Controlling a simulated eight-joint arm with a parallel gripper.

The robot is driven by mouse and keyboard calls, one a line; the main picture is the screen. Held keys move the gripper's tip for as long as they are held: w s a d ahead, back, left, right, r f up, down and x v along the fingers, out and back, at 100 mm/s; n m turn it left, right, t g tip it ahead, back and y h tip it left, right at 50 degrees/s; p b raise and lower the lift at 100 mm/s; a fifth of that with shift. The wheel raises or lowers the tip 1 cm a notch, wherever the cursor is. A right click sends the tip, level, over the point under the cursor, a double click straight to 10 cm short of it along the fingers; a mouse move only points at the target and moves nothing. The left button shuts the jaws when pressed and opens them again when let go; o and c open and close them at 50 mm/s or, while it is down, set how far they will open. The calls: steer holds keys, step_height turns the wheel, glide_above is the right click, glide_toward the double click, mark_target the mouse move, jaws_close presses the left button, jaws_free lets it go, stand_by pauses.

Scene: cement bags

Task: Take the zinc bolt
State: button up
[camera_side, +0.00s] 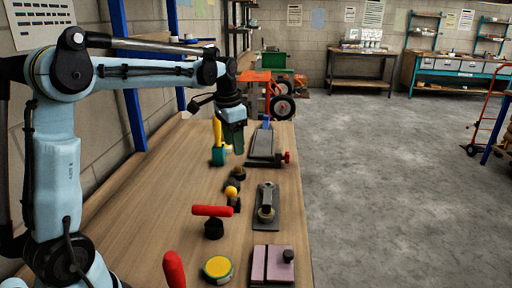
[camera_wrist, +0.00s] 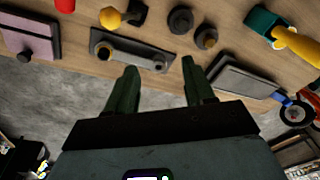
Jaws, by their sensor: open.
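I cannot tell for sure which thing is the zinc bolt. Two small dark round pieces stand close together on the wooden bench (camera_side: 165,200); in the wrist view one is plain dark (camera_wrist: 180,20) and the other has a brownish top (camera_wrist: 206,38). My gripper (camera_side: 237,148) is above the far part of the bench. In the wrist view its two green fingers (camera_wrist: 159,66) are wide apart with nothing between them. A grey plate with a lever (camera_side: 266,222) lies nearer the side camera; it also shows beyond the left finger in the wrist view (camera_wrist: 128,52).
A grey wedge-like plate with a red knob (camera_side: 263,146) and a teal block with yellow handle (camera_side: 218,155) flank the gripper. Nearer are a yellow ball piece (camera_side: 231,191), red-handled tool (camera_side: 212,211), pink block (camera_side: 270,268) and yellow-topped can (camera_side: 218,268). Open floor lies right.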

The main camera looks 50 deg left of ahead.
steer(key=w+a+f+g, duration=0.1)
steer(key=w+a+f, duration=0.1)
steer(key=a, duration=0.3)
glide_above(231, 179)
steer(key=shift+m+g+h, duration=0.3)
step_height(231, 179, down, 8)
steer(key=shift+s+r, duration=0.15)
steer(key=shift+r, duration=0.1)
steer(key=shift+w+f, duration=0.2)
steer(key=shift+f, duration=2.55)
jaws_close()
